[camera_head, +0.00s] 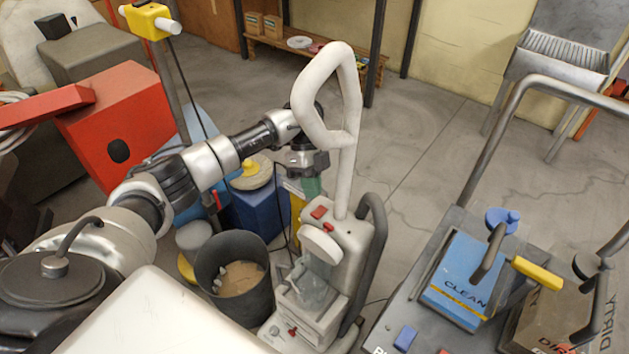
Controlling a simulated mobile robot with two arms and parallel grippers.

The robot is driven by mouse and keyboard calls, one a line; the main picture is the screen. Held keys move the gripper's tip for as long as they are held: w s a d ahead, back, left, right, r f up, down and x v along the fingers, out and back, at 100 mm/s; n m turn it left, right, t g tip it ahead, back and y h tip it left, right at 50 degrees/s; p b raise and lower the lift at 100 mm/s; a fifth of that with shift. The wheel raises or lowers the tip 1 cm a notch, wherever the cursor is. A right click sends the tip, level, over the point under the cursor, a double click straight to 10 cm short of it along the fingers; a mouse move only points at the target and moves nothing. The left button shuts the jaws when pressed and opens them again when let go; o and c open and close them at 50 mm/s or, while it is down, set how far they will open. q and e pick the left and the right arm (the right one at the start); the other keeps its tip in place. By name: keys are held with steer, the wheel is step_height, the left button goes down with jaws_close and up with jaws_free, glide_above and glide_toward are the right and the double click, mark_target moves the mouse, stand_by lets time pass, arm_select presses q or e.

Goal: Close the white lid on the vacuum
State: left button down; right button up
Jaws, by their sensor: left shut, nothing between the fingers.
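The white upright vacuum (355,240) stands in the middle, with a looped white handle and red buttons. A rounded white flap (321,246), which looks like the lid, sticks out at the front of its body above a clear bin (312,287). I cannot tell for sure how far it is open. My left gripper (312,188) points down just left of the handle pole, above the vacuum's body and the flap. It is shut and empty, apart from the flap. My right gripper is not in view.
A dark bucket (236,281) with brown contents stands left of the vacuum, and a blue container (258,211) stands behind it. A grey cart (402,312) with a blue CLEAN bin (462,287) is at the right. The floor behind the vacuum is clear.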

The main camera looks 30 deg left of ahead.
mark_target(324, 240)
arm_select(q)
steer(key=x, duration=0.6)
steer(key=shift+d+f, duration=0.1)
steer(key=shift+f, duration=0.2)
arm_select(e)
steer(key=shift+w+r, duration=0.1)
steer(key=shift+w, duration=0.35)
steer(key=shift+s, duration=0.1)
